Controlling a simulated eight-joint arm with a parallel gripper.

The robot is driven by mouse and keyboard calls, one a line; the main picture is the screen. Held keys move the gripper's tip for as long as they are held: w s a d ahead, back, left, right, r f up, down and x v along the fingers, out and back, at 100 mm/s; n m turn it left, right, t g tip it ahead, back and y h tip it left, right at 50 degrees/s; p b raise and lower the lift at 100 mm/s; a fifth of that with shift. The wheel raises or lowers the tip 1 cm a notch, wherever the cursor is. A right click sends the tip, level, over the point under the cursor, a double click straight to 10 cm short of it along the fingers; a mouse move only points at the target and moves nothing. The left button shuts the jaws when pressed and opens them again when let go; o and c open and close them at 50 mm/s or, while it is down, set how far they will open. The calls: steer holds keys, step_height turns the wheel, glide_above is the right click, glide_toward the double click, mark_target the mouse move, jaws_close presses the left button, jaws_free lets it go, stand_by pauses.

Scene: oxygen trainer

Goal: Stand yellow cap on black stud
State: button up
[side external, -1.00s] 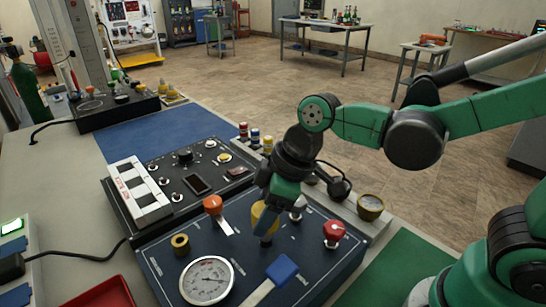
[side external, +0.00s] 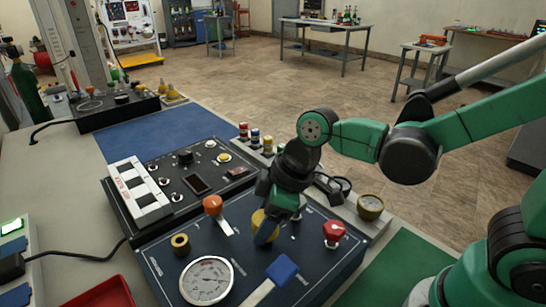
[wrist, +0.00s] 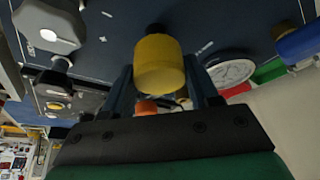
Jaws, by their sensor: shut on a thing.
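The yellow cap (side external: 258,221) is between the fingers of my gripper (side external: 266,228), low over the dark blue panel. In the wrist view the cap (wrist: 160,62) shows large between the two fingers of my gripper (wrist: 163,85), which is shut on it. A black stud (wrist: 156,29) shows just beyond the cap's far end, in line with it. Part of the stud is hidden, and I cannot tell whether cap and stud touch. In the side view the stud is hidden by the cap and fingers.
The panel (side external: 160,262) carries an orange-topped lever (side external: 213,205), a brass ring (side external: 180,244), a round gauge (side external: 207,281), a blue-handled lever (side external: 282,270) and a red knob (side external: 333,232) close around my gripper. A green mat (side external: 393,272) lies clear at the right.

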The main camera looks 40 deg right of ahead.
steer(key=shift+f, duration=1.25)
steer(key=o, duration=1.3)
steer(key=shift+v, duration=2.55)
steer(key=shift+d+r, duration=0.15)
steer(key=shift+r, duration=0.05)
steer(key=d+m+t+h, duration=0.1)
steer(key=d+m, duration=0.2)
steer(key=d+r+m+t+h, duration=0.1)
steer(key=d+m, duration=0.2)
steer(key=d+r+m+t+h, duration=0.1)
steer(key=d+m+t, duration=0.1)
steer(key=d+m, duration=0.1)
steer(key=shift+s+d, duration=0.15)
steer(key=shift+d, duration=0.05)
